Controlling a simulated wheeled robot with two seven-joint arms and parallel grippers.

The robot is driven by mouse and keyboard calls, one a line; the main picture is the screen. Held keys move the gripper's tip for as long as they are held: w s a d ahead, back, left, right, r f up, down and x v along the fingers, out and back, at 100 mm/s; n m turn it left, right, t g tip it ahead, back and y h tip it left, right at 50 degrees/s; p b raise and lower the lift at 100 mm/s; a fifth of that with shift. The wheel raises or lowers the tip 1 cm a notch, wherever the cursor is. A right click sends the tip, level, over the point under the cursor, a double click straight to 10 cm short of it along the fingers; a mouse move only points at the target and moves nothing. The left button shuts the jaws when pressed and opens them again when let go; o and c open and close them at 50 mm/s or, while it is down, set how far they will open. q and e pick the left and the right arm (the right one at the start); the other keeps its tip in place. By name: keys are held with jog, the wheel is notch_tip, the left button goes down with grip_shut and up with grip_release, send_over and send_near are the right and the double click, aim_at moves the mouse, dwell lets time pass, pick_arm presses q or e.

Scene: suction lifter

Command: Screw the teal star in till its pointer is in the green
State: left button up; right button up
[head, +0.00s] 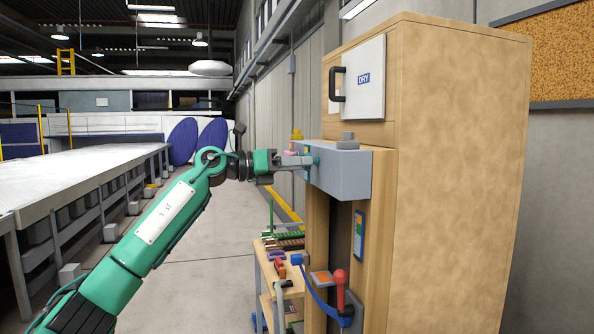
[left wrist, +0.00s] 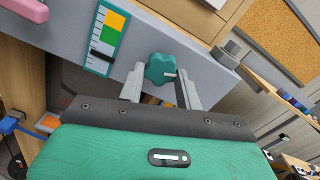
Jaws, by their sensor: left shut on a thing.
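The teal star knob (left wrist: 160,70) sits on the face of a grey box (head: 345,178) on the wooden cabinet. My left gripper (head: 295,162) has its fingers on either side of the star; it also shows in the left wrist view (left wrist: 160,92), shut on the star. Left of the star, a teal-edged scale (left wrist: 108,38) has an orange zone at the top, green below it, then white with tick marks. Its black pointer (left wrist: 102,56) stands in the white, below the green. My right gripper is in neither view.
The cabinet (head: 450,150) fills the right side, with a door marked DRY (head: 363,80) above the box. A red-handled lever (head: 340,290) with a blue hose is below. A small shelf cart (head: 262,270) with tools stands lower left.

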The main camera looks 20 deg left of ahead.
pick_arm(q)
jog(key=m+b, duration=0.1)
jog(key=m, duration=0.6)
jog(key=m+b, duration=0.1)
jog(key=m, duration=0.7)
jog(key=m+b, duration=0.1)
jog(key=m, duration=0.6)
jog(key=shift+w+a+r+m+b, duration=0.1)
jog(key=shift+w+a+m+b, duration=0.05)
jog(key=shift+w+m+b, duration=0.2)
jog(key=o, duration=1)
